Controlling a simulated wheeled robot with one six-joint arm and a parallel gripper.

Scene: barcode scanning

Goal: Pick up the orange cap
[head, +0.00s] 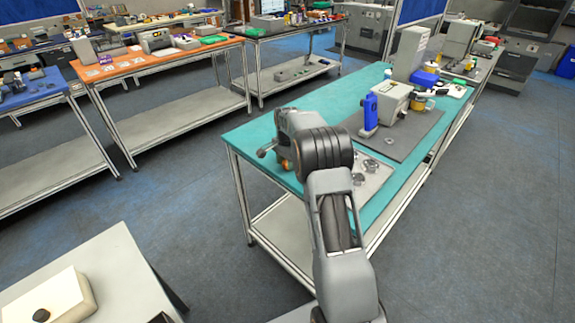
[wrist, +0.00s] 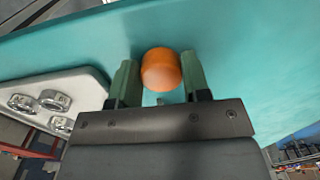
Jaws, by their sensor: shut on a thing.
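The orange cap (wrist: 161,69) is a short round orange piece between the two green fingers of my gripper (wrist: 159,82) in the wrist view. My gripper is shut on it. The teal table top (wrist: 240,50) lies behind the cap; I cannot tell whether the cap touches it. In the head view a small bit of the orange cap (head: 285,164) shows beside my arm's end, over the near left part of the teal table (head: 250,135). My arm hides most of the gripper there.
A light tray with metal rings (head: 375,178) lies right of my arm on the table. Behind it, a grey mat (head: 405,145) holds a blue scanner-like device (head: 369,112) and a grey box (head: 392,100). The table's left end is bare.

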